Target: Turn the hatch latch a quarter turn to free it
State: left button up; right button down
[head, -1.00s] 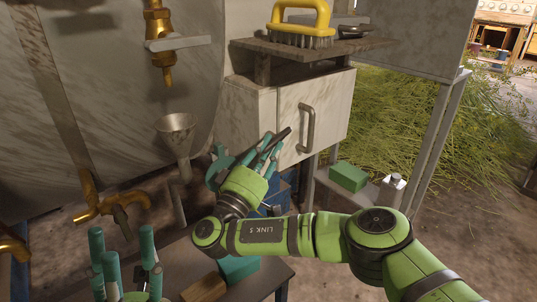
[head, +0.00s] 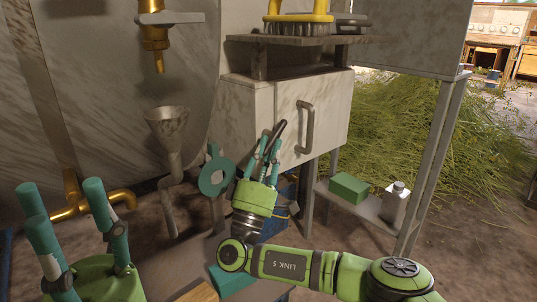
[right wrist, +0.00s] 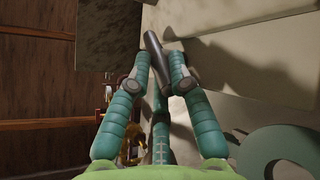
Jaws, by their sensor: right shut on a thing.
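The hatch (head: 313,115) is a pale door with a grey bar handle (head: 307,128), and it looks closed. The latch (head: 279,131) is a dark, slim lever at the door's left edge, slanting up to the right. My right gripper (head: 268,148) is shut on the latch from below.
A teal ring (head: 215,178) stands just left of my right gripper. A metal funnel (head: 166,122) and brass taps (head: 155,38) are further left. A yellow-handled brush (head: 298,22) lies on the shelf above. A green block (head: 349,187) sits on a low shelf at right.

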jog(key=shift+w+d+r, duration=0.2)
jog(key=shift+r, duration=0.1)
jog(key=c, duration=1.1)
grip_release()
jog(key=shift+w+f, duration=0.1)
jog(key=shift+a+f, duration=0.1)
jog(key=shift+a+f, duration=0.1)
jog(key=shift+s+a+f, duration=0.15)
jog(key=shift+s+f, duration=0.15)
jog(key=shift+s, duration=0.1)
jog(key=v, duration=0.2)
jog(key=shift+s+a, duration=0.15)
jog(key=shift+s, duration=0.2)
jog(key=s+a, duration=0.5)
jog(key=s, duration=0.5)
